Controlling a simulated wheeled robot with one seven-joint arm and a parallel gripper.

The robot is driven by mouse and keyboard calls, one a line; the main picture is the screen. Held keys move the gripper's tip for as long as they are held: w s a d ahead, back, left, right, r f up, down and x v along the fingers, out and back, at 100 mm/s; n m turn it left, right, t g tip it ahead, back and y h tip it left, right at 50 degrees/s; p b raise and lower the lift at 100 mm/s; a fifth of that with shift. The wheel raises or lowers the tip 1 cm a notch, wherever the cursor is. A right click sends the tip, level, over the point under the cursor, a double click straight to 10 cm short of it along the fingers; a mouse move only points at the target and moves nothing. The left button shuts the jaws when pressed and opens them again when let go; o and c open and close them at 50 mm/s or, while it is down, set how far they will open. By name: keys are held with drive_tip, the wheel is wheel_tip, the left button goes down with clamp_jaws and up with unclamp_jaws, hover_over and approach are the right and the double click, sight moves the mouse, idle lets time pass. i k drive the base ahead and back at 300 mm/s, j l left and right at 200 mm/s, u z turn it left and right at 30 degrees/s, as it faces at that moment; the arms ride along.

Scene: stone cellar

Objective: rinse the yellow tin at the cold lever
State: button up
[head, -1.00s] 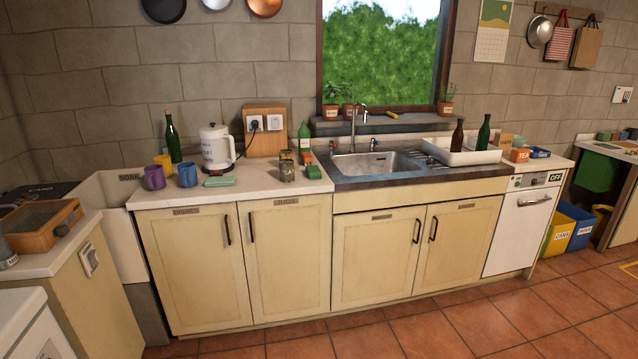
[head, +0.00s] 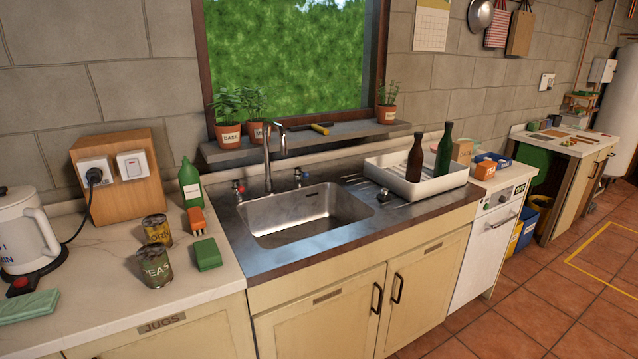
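The yellow tin (head: 157,232), with lettering that seems to read CORN, stands upright on the pale counter left of the sink. A dull green tin marked PEAS (head: 155,268) stands just in front of it. The steel sink basin (head: 305,217) looks empty. A tall tap (head: 267,160) rises behind it, and I see no water running. The cold lever (head: 300,177), with a blue mark, is right of the tap. A red-marked lever (head: 238,190) is on its left. My gripper is not in view.
A green bottle (head: 190,183), an orange-and-green block (head: 197,219) and a green sponge-like block (head: 207,254) sit between tins and sink. A kettle (head: 25,230) stands far left. A white rack (head: 415,182) with two dark bottles is right of the basin.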

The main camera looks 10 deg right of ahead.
sight(298, 170)
drive_tip(key=i+l, duration=0.15)
drive_tip(key=i, duration=0.8)
